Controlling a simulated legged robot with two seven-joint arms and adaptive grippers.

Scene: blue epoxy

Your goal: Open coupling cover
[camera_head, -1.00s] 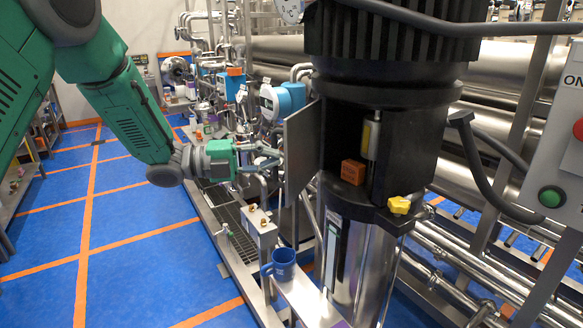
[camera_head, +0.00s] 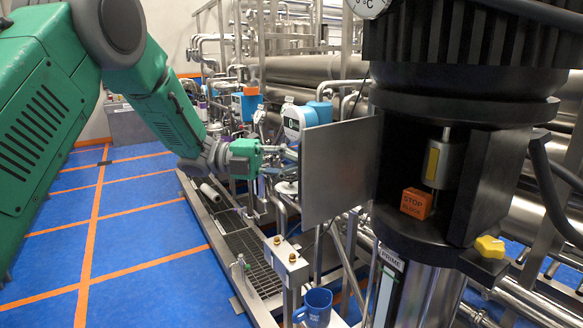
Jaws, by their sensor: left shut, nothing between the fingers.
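The coupling cover (camera_head: 338,172) is a flat grey metal plate. It stands swung out to the left of the black pump housing (camera_head: 440,95), with its broad face showing. The housing's opening is uncovered, and the silver coupling (camera_head: 443,162) with a yellow mark shows inside. An orange block marked STOP (camera_head: 416,203) sits below the coupling. My left gripper (camera_head: 288,153) is shut and empty, to the left of the cover. Its tips are close to the cover's left edge in the picture; I cannot tell whether they touch. My right gripper is not in view.
A yellow knob (camera_head: 490,247) is on the housing's lower right rim. A blue mug (camera_head: 314,307) stands below the cover. Pipes and gauges crowd the space behind my left gripper. Blue floor (camera_head: 140,230) with orange lines is open at left.

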